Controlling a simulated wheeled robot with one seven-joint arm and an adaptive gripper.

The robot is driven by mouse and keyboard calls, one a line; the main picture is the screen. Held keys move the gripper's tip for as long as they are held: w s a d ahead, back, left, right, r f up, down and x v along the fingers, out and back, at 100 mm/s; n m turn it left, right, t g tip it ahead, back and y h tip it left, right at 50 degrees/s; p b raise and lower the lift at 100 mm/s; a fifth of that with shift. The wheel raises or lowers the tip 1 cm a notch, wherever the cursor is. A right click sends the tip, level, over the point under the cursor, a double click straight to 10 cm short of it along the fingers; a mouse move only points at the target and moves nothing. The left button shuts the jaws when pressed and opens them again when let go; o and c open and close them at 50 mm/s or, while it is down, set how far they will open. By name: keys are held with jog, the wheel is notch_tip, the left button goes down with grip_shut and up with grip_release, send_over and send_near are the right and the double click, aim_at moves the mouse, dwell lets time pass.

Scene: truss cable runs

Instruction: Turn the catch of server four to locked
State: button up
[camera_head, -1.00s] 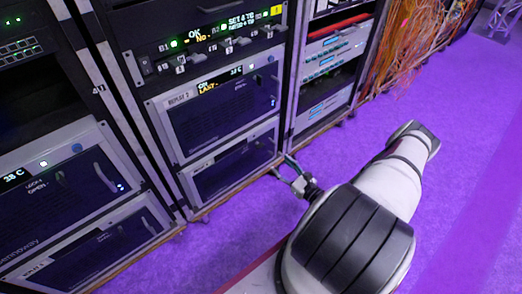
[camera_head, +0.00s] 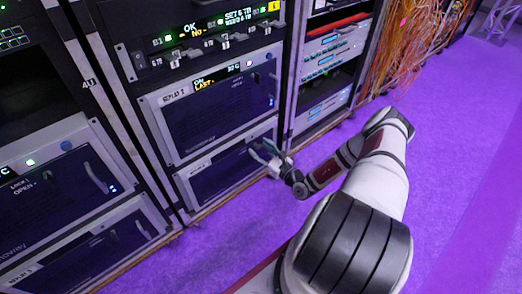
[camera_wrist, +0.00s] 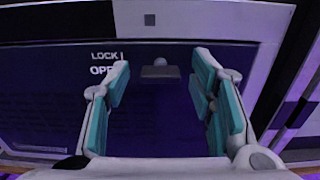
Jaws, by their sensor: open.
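In the wrist view a small grey catch (camera_wrist: 160,71) sits on a dark server front (camera_wrist: 50,85). Its short bar lies level. The printed word LOCK (camera_wrist: 104,56) is to its left, with a partly hidden word starting "OP" (camera_wrist: 101,70) below. My gripper (camera_wrist: 160,78) is open, with its teal fingers on either side of the catch in the picture; contact cannot be told. In the head view my gripper (camera_head: 262,158) is at the right part of the lowest server (camera_head: 222,178) of the middle rack. That server's number is not readable.
Above is another server labelled REPLAY 2 (camera_head: 215,112), under a switch panel (camera_head: 200,42) with small levers. Another rack (camera_head: 60,190) stands left. Orange cables (camera_head: 425,45) hang at the upper right. The purple floor (camera_head: 460,170) is clear at right.

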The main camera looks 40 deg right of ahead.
jog(key=shift+c, duration=0.2)
jog(key=c, duration=1.1)
jog(key=shift+m, duration=8.9)
